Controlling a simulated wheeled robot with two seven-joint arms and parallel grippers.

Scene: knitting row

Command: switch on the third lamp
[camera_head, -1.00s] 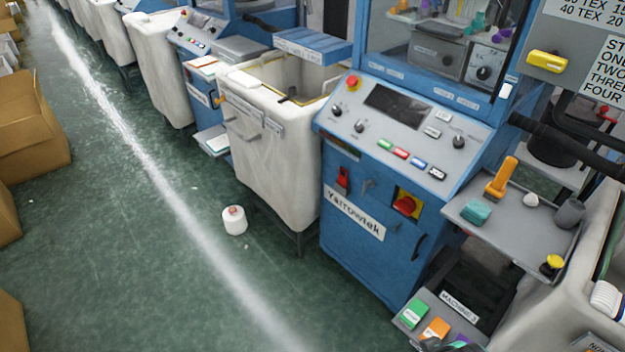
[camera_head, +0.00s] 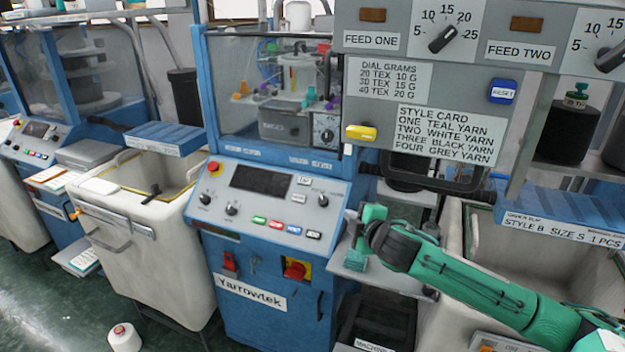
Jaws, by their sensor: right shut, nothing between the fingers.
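Two small brown-amber rectangular lamps show on the grey feed panel at the top: one above the label FEED ONE (camera_head: 372,15) and one above FEED TWO (camera_head: 527,23). Both look dull and unlit. No third lamp shows; the panel runs out of the picture at the right. A yellow switch or lever (camera_head: 361,133) and a blue RESET button (camera_head: 502,92) sit on the panel's lower part. My green right arm comes in from the lower right. Its gripper (camera_head: 361,236) is shut and empty, below the panel and right of the blue machine's console. My left gripper is out of view.
The blue Yarrowtek machine (camera_head: 262,268) stands in the middle, with coloured buttons and a red switch (camera_head: 296,270). White bins (camera_head: 150,260) stand on both sides. A grey shelf lies behind my right gripper. A yarn cone (camera_head: 124,338) is on the floor.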

